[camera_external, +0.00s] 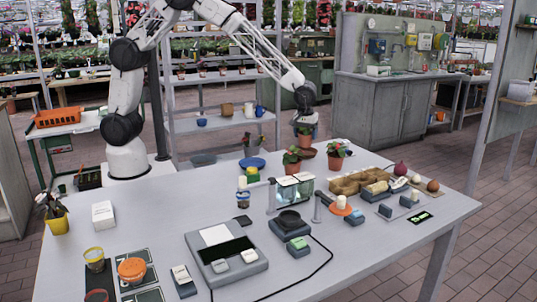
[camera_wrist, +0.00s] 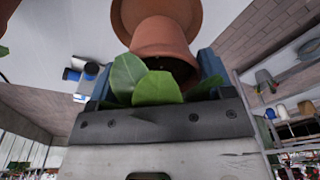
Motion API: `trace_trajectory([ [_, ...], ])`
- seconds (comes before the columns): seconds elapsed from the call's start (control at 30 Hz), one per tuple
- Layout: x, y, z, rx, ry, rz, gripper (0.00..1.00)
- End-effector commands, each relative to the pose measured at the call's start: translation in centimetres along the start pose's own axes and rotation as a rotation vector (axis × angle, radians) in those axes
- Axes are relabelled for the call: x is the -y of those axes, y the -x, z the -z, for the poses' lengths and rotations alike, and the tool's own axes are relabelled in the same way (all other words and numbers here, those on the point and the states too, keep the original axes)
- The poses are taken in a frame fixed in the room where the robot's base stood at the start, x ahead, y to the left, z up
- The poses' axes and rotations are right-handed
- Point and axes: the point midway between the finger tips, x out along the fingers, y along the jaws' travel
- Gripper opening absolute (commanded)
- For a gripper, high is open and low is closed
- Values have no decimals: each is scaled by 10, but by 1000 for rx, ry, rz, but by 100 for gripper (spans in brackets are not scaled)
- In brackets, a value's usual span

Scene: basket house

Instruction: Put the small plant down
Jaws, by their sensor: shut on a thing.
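My gripper (camera_external: 305,122) is at the table's back edge, pointing down. It is shut on a small plant with green leaves in a terracotta pot (camera_external: 304,141). In the wrist view the pot (camera_wrist: 165,45) sits between my blue fingers, with the leaves (camera_wrist: 150,82) close to the gripper body. A round terracotta saucer (camera_external: 308,153) lies beneath the pot, and it also shows beyond the pot in the wrist view (camera_wrist: 185,12). I cannot tell whether the pot touches the saucer.
Two other potted plants stand close by, one at front left (camera_external: 291,161) and one at right (camera_external: 336,156). Glass-like boxes (camera_external: 295,187) and brown trays (camera_external: 358,182) stand nearer the camera. The table's (camera_external: 150,215) left part has free room.

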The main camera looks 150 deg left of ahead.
Motion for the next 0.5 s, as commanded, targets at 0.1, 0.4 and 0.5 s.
trace_trajectory([
  [0.1,-2,-1,1,0,0,0,47],
  [0.4,-2,-2,1,0,0,1,47],
  [0.5,-2,-7,0,0,0,2,47],
])
